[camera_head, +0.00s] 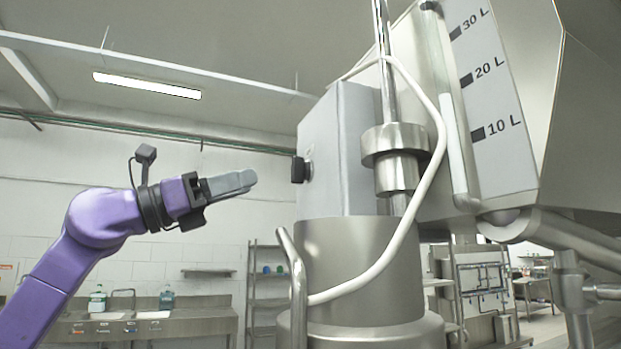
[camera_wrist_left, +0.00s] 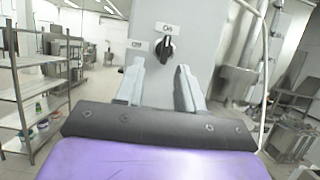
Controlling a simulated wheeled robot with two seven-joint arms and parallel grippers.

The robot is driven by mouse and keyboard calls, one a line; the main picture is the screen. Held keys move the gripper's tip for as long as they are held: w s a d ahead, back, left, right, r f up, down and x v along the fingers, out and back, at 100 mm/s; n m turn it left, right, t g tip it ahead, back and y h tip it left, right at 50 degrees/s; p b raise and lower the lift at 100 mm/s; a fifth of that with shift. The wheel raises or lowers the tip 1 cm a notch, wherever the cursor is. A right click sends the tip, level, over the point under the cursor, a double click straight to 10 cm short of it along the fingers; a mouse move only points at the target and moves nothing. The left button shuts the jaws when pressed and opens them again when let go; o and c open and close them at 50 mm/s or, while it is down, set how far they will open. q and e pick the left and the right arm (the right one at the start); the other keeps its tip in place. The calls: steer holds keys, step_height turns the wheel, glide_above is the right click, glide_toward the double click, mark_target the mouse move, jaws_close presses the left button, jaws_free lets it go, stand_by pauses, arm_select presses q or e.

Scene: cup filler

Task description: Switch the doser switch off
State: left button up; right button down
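The doser switch is a black rotary knob (camera_head: 300,169) on the left side face of a grey control box (camera_head: 352,150). In the left wrist view the knob (camera_wrist_left: 166,48) stands roughly upright, its upper end near the label (camera_wrist_left: 167,29) above it, which seems to read ON. A second label (camera_wrist_left: 137,45), seemingly OFF, sits to the knob's left. My left gripper (camera_head: 250,180) points at the switch from the left, apart from it. In the wrist view its two fingers (camera_wrist_left: 160,66) are spread, with nothing between them and the knob just beyond. My right gripper is not in view.
The steel doser cylinder (camera_head: 350,255) stands below the box, with a white hose (camera_head: 412,215) and a curved handle (camera_head: 297,280). A hopper with litre marks (camera_head: 490,120) is at the right. Shelving (camera_wrist_left: 40,85) stands well behind. The space between gripper and switch looks clear.

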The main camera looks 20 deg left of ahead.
mark_target(292, 164)
arm_select(q)
steer(key=p+x, duration=0.2)
steer(key=x, duration=0.1)
steer(key=p+x, duration=0.2)
steer(key=x, duration=0.1)
steer(key=p+x, duration=0.2)
steer(key=x, duration=0.2)
steer(key=shift+s+d+r, duration=0.2)
steer(key=shift+s+r, duration=0.05)
steer(key=shift+r, duration=0.05)
steer(key=shift+s+a+h, duration=0.15)
steer(key=shift+s+h, duration=0.15)
steer(key=shift+s, duration=0.1)
steer(key=shift+s+r, duration=0.1)
steer(key=shift+s, duration=0.1)
steer(key=shift+c, duration=0.6)
steer(key=c, duration=0.6)
